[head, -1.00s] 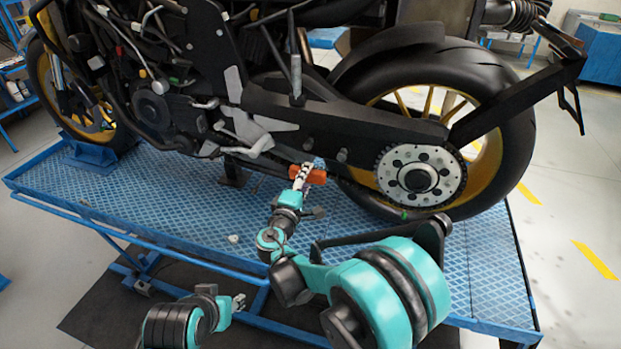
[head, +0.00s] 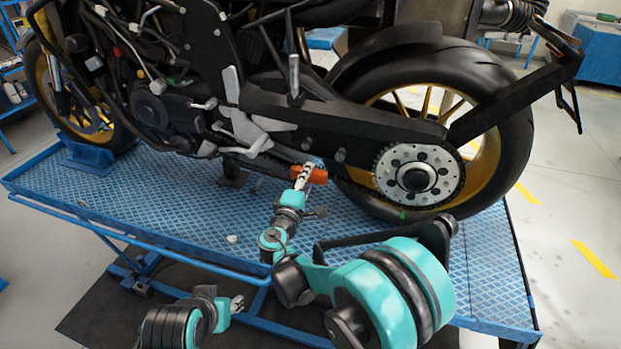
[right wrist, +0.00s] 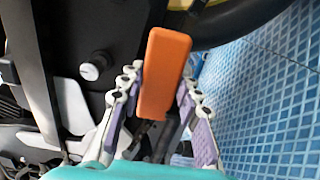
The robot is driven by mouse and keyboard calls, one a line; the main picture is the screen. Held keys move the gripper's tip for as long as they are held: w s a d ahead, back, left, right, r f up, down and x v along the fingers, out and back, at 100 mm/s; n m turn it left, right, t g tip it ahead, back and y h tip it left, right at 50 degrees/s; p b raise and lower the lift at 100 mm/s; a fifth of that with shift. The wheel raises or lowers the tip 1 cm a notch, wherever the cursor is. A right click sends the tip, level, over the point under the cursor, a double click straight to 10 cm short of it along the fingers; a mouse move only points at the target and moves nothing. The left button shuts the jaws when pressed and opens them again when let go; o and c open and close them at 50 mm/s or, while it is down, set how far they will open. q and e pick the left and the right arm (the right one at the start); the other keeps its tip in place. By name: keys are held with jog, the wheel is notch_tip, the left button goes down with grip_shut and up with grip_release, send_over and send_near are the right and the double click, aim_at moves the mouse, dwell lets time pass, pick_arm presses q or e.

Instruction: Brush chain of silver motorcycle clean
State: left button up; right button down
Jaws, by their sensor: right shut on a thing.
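The motorcycle (head: 345,112) stands on a blue lift, looking mostly black with grey parts and gold wheels. Its chain runs forward from the silver rear sprocket (head: 418,175) below the swingarm; much of the lower run is hard to make out. My right gripper (head: 303,176) is shut on an orange-handled brush (head: 317,176), with blue bristles upward by the lower chain run. Contact with the chain cannot be told. In the right wrist view the orange handle (right wrist: 164,75) lies between the fingers and hides the bristles. My left gripper (head: 238,303) is low at front left, its opening unclear.
The blue lift platform (head: 120,195) has bare room in front of the motorcycle. The swingarm (head: 350,118) and the rear tyre (head: 505,150) stand close to the brush. A small white object (head: 232,239) lies on the platform's front part. A green spot (head: 403,215) shows below the sprocket.

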jog(key=shift+w+a, duration=0.15)
jog(key=shift+a, duration=0.25)
jog(key=shift+s+d, duration=0.15)
jog(key=shift+d, duration=0.35)
jog(key=shift+s+d, duration=0.15)
jog(key=shift+d, duration=0.35)
jog(key=shift+w+a, duration=0.15)
jog(key=shift+a, duration=0.4)
jog(key=shift+w+a, duration=0.15)
jog(key=shift+a, duration=0.35)
jog(key=shift+d, duration=0.1)
jog(key=shift+s+d+b, duration=0.25)
jog(key=shift+d+b, duration=0.05)
jog(key=shift+d, duration=0.65)
jog(key=shift+a, duration=0.2)
jog(key=shift+w+a, duration=0.3)
jog(key=shift+a, duration=0.5)
jog(key=shift+s+d, duration=0.2)
jog(key=shift+d, duration=0.3)
jog(key=shift+s+d, duration=0.2)
jog(key=shift+d, duration=0.25)
jog(key=shift+a, duration=0.1)
